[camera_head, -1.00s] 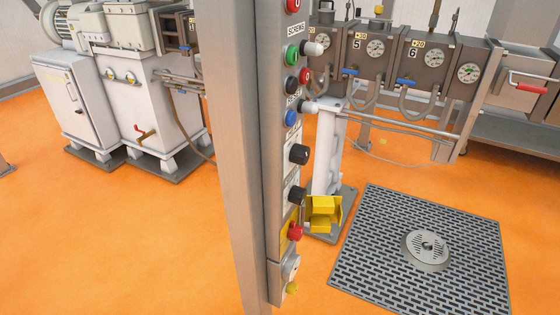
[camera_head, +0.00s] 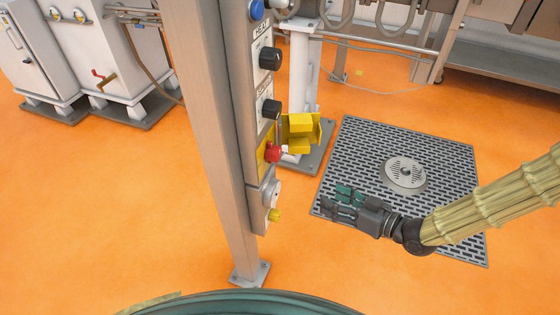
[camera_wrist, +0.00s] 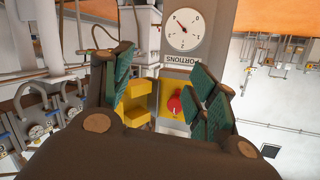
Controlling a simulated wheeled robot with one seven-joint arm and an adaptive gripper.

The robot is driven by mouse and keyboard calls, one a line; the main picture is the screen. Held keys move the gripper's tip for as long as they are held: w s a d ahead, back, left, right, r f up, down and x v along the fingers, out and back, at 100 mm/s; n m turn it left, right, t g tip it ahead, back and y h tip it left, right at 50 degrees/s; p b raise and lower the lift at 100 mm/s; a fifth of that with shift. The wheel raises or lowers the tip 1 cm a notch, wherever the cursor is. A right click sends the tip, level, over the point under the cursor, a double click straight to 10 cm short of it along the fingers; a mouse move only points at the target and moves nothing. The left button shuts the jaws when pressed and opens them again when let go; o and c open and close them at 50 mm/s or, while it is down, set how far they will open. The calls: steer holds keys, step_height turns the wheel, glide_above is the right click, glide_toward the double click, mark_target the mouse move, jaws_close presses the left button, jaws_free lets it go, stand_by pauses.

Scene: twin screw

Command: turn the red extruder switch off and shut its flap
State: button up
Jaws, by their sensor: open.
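The red switch (camera_head: 273,153) is a knob on a yellow plate low on the grey control column. A yellow, box-shaped flap (camera_head: 300,122) stands open beside it, on the right in the head view. My gripper (camera_head: 336,203) is open and empty, to the right of and lower than the switch in that picture, apart from it. In the wrist view, the red switch (camera_wrist: 174,104) shows between the open fingers (camera_wrist: 164,75), nearer the right one. The flap (camera_wrist: 137,106) is left of it there, partly hidden by the left finger. The switch's exact setting is hard to read.
Black knobs (camera_head: 270,59) sit above the switch on the column. A round dial (camera_wrist: 183,30) labelled PORTIONS sits beside the switch, upside down in the wrist view. The column's post (camera_head: 215,130) stands just left. A floor grating (camera_head: 440,150) lies right; open orange floor surrounds it.

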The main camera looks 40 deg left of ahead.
mark_target(279, 155)
steer(key=a+r+n+g+y+b, duration=0.2)
steer(key=a+r+n+g, duration=0.4)
steer(key=r+n, duration=0.35)
steer(key=shift+m, duration=0.45)
steer(key=x, duration=0.7)
steer(key=r+x, duration=0.1)
steer(key=x, duration=0.3)
steer(key=shift+s+b, duration=0.2)
steer(key=shift+b, duration=0.1)
steer(key=shift+d, duration=0.1)
steer(key=shift+t, duration=0.3)
steer(key=c, duration=1)
